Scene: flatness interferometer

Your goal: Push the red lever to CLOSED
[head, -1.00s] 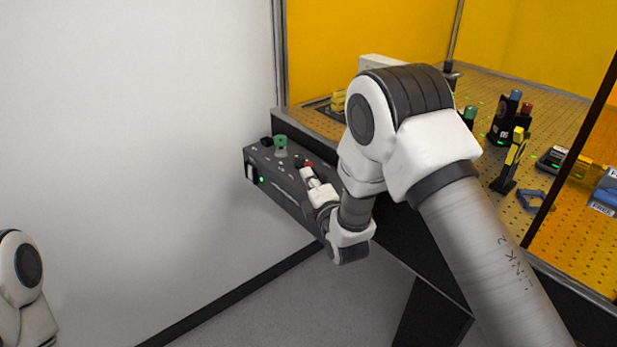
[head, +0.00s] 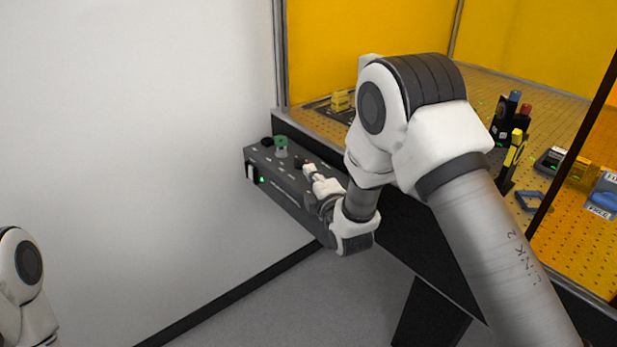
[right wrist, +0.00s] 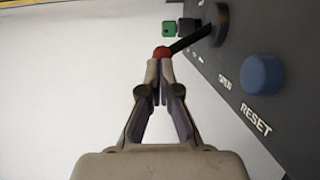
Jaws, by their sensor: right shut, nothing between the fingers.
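The red lever shows in the right wrist view as a black rod with a red knob (right wrist: 162,52), running from a round black hub (right wrist: 221,24) on the dark panel. My right gripper (right wrist: 160,66) is shut and empty, with its fingertips right at the knob; whether they touch it I cannot tell. In the head view my right gripper (head: 309,168) is over the dark control box (head: 285,190), and the red knob is hidden there. A label on the panel near the hub looks like OPEN. My left gripper is out of view.
A blue RESET button (right wrist: 262,77) sits beside the lever. A green knob (head: 281,142) stands further along the box. The white wall (head: 140,130) is close on the left. The perforated bench (head: 560,225) with optics lies to the right.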

